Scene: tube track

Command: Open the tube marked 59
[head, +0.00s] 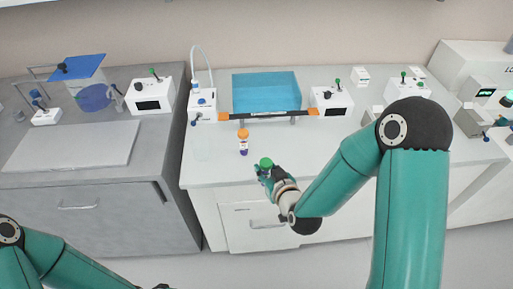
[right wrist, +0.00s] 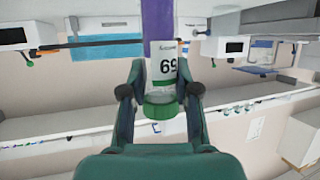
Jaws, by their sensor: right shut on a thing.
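My right gripper (head: 265,170) is shut on a tube with a green cap (head: 266,162), above the front edge of the white bench. In the right wrist view the green-capped tube (right wrist: 162,68) sits between the two fingers, with its cap toward the palm. Its white label shows large digits that look like 69; I cannot read them for certain. A second tube with an orange cap (head: 243,139) stands upright on the bench, left of and behind the right gripper. My left arm enters at the lower left; its gripper is out of the picture.
A blue translucent bin (head: 266,90) stands at the back, behind a dark bar with orange ends (head: 266,115). White devices (head: 331,101) with knobs stand along the bench. The bench front around the orange-capped tube is clear.

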